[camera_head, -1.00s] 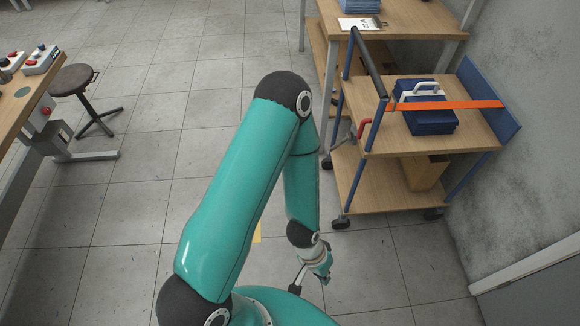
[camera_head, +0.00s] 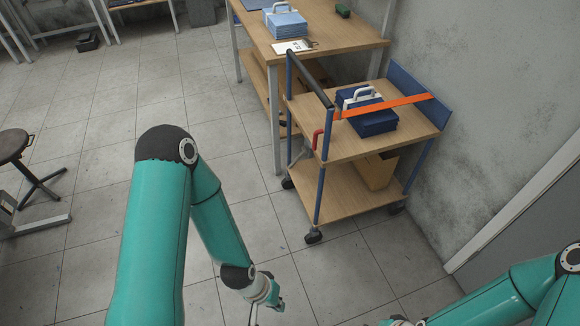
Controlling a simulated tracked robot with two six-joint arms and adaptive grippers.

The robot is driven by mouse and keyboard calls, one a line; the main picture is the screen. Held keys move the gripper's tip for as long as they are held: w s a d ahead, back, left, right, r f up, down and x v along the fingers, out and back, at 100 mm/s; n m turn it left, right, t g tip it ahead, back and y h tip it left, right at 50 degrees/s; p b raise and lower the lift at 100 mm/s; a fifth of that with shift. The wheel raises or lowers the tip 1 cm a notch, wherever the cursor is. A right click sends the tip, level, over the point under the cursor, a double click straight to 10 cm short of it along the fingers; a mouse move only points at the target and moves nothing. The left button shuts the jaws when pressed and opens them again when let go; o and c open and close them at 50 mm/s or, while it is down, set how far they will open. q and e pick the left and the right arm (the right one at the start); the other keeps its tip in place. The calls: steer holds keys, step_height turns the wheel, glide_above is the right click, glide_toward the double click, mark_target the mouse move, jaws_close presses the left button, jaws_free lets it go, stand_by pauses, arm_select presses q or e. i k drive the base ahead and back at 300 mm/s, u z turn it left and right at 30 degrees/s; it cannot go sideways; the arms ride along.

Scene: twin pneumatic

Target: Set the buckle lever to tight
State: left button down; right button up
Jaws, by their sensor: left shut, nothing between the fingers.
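The buckle lever (camera_head: 317,139) is a small red handle at the near left side of the cart's upper shelf, beside the blue post. An orange strap (camera_head: 400,101) runs from the lever's side across a dark blue case (camera_head: 374,124) with a white handle. My left gripper (camera_head: 272,297) is low in the picture, over the floor, well short of the cart. It is shut and empty. My right arm (camera_head: 505,298) comes in from the lower right; its gripper fingers are not visible, cut off at the bottom edge.
The wheeled cart (camera_head: 345,206) has a black push bar (camera_head: 311,79) at its left end and a cardboard box (camera_head: 377,172) on its lower shelf. A wooden table (camera_head: 340,35) stands behind it, a grey wall to the right. A stool (camera_head: 14,146) is far left. The floor before the cart is clear.

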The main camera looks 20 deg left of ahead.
mark_target(303, 151)
steer(key=u, duration=0.45)
steer(key=i, duration=1.35)
steer(key=u, duration=0.25)
